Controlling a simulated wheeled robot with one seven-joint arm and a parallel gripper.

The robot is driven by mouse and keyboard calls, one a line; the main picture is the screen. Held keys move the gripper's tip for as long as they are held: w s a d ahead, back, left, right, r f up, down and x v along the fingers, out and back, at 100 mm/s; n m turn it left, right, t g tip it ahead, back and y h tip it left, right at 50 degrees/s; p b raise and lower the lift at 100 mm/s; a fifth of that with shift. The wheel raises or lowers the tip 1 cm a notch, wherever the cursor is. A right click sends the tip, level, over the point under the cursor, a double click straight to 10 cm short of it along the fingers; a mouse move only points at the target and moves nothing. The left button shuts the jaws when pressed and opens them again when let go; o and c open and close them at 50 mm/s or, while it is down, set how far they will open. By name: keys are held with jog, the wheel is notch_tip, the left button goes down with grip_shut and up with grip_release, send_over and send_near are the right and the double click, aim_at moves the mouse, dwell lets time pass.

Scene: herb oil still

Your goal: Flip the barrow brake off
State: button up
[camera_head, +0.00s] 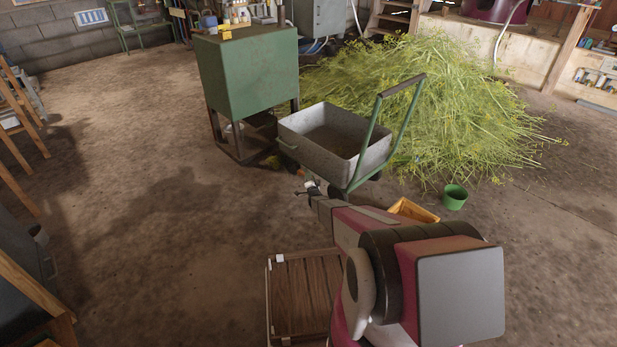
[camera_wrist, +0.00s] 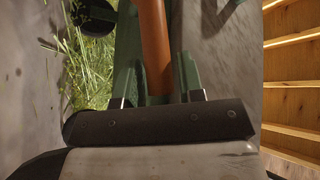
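The barrow (camera_head: 297,153) has a grey tray and a green push handle (camera_head: 371,128) with a dark grip. It stands mid-floor in the head view. My gripper (camera_head: 308,188) is at the tray's near lower side, small and partly unclear there. In the wrist view, my gripper (camera_wrist: 157,99) shows two short grey fingers set apart. An orange-brown bar (camera_wrist: 154,45), perhaps the brake lever, runs between green barrow parts (camera_wrist: 127,62) and lies between or just beyond the fingers, with gaps on both sides. I cannot tell whether they touch it. The brake is not distinct in the head view.
A green cabinet on legs (camera_head: 247,75) stands close behind the barrow at left. A heap of cut herbs (camera_head: 450,110) lies behind and right. A green bucket (camera_head: 454,197) and a yellow crate (camera_head: 414,210) are at right. A slatted wooden piece (camera_head: 306,295) is in front.

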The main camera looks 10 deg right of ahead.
grip_shut()
jog(key=shift+r+n+g, duration=0.3)
jog(key=shift+r+g, duration=0.1)
jog(key=shift+r, duration=0.05)
jog(key=shift+w+r+n+g, duration=0.1)
jog(key=shift+r+n+g, duration=0.05)
jog(key=shift+n+g, duration=0.15)
grip_release()
